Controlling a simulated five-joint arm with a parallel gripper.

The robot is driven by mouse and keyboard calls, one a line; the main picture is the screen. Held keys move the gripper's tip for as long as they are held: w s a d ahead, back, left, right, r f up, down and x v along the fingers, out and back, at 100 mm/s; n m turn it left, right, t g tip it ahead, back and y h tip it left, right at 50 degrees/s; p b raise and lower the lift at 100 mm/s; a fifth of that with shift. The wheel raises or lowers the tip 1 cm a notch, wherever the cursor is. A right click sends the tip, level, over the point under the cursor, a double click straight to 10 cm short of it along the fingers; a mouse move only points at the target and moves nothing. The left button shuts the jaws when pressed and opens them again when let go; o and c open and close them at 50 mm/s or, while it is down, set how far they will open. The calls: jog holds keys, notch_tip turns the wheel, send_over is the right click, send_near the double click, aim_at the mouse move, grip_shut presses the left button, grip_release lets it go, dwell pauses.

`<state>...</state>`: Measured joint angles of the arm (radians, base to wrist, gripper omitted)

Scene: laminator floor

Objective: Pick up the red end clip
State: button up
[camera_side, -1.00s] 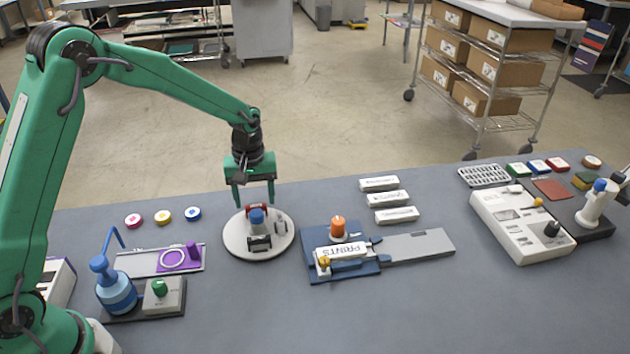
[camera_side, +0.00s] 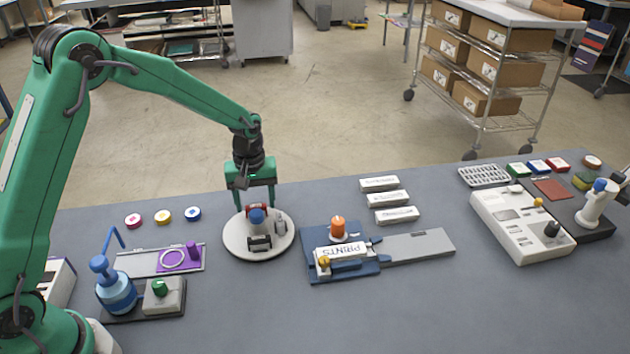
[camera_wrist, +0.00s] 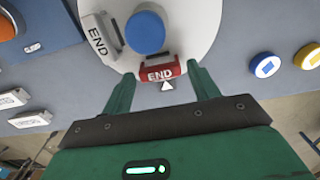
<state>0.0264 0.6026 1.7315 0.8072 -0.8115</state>
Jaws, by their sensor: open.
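The red end clip (camera_wrist: 159,71), marked END, lies on the rim side of a round white turntable (camera_side: 238,246) nearest my gripper. In the side view the red clip (camera_side: 254,210) shows partly, behind a blue knob (camera_side: 257,217) and between my fingers. My gripper (camera_side: 256,207) is open and pointed down over the far side of the turntable. In the wrist view its two green fingertips (camera_wrist: 162,75) stand on either side of the red clip, with the clip between them.
A grey END clip (camera_wrist: 101,36) and a black clip (camera_side: 259,243) also sit on the turntable, around the blue knob (camera_wrist: 145,32). A blue jig (camera_side: 310,262) with an orange knob stands to the right. Coloured round tokens (camera_side: 163,217) lie to the left.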

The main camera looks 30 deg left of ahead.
aim_at(256, 206)
jog(key=c, duration=0.7)
jog(key=shift+c, duration=0.2)
jog(key=shift+r, duration=0.15)
jog(key=shift+r, duration=2.8)
